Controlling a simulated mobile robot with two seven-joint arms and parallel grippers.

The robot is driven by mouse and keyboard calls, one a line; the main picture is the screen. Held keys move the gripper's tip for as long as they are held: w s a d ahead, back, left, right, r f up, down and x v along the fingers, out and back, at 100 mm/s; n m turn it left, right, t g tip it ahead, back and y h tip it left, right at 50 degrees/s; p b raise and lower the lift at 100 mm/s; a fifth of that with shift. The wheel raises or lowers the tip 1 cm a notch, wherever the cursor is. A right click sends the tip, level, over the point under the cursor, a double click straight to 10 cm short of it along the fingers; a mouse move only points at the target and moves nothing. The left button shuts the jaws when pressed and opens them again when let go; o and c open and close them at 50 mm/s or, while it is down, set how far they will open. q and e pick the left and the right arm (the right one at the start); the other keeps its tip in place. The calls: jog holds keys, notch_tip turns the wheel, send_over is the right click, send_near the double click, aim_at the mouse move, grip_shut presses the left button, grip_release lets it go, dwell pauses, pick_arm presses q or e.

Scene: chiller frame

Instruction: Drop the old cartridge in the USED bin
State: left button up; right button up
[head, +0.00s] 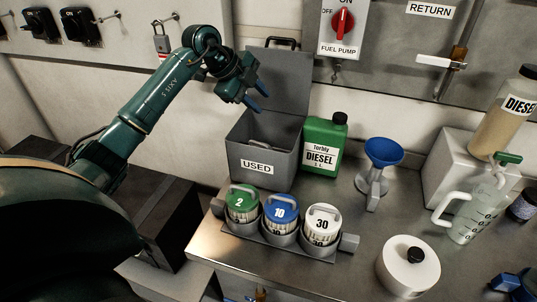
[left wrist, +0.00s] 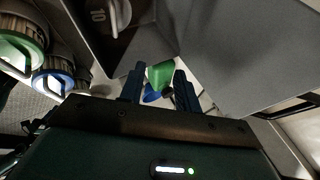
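The grey USED bin (head: 270,170) stands at the back of the bench with its lid (head: 285,80) raised. My left gripper (head: 257,96) is above the bin's opening, in front of the lid. Its two blue fingers stand apart, with nothing between them, in the left wrist view (left wrist: 158,88). A grey cartridge (left wrist: 118,15) with a handle and the number 10 shows at the top of that view, apart from the fingers, seemingly inside the bin. My right gripper is not seen.
Cartridges 2 (head: 241,205), 10 (head: 280,213) and 30 (head: 322,224) stand in a holder in front of the bin. A green diesel jug (head: 323,145) stands close at its right, then a blue funnel (head: 383,152). A white canister (head: 408,265) stands at the front.

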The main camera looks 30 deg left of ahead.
pick_arm(q)
jog(key=b+v, duration=0.1)
jog(key=v, duration=1.1)
jog(key=shift+r, duration=0.15)
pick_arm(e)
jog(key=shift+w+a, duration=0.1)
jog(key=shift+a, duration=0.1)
